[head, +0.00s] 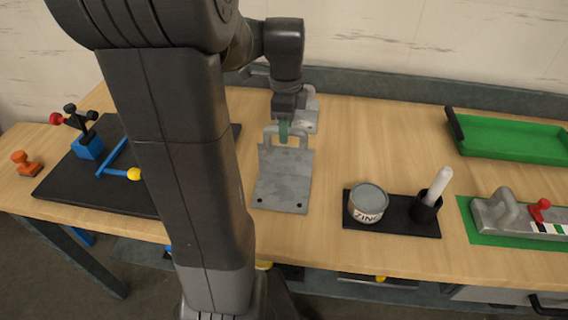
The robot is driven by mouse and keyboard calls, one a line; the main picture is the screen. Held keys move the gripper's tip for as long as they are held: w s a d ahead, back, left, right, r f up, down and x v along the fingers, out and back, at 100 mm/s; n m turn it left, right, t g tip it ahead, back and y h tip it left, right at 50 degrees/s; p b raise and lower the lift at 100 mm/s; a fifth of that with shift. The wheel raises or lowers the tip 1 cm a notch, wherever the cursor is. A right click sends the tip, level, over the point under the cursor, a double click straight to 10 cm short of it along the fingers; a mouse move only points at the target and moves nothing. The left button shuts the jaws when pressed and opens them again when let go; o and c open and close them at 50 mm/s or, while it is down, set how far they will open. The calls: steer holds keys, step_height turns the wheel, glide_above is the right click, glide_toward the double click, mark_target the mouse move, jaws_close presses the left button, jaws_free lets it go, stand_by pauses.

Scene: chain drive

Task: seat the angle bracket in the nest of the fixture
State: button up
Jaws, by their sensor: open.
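A grey mottled metal piece, which looks like the angle bracket (284,182), lies on the wooden bench right of my arm. It has two dark holes near its front edge and a raised arch at its back. My gripper (284,132) points down at the arch, with a green pad showing there. It is open; I cannot tell whether it touches the arch. What looks like the fixture is a black plate (95,195) at left, with a blue block (88,146), blue bars, a yellow knob and a black clamp with a red tip. My arm hides part of it, and the nest is not clear.
A zinc tin (368,204) and a black cup with a white stick (428,206) stand on a black tray at right. A green tray (510,138) and a grey tool (492,212) on a green mat lie further right. An orange stamp-like object (27,163) is far left.

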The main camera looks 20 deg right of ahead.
steer(key=shift+f, duration=0.9)
steer(key=shift+c, duration=0.4)
jaws_close()
steer(key=shift+r, duration=0.15)
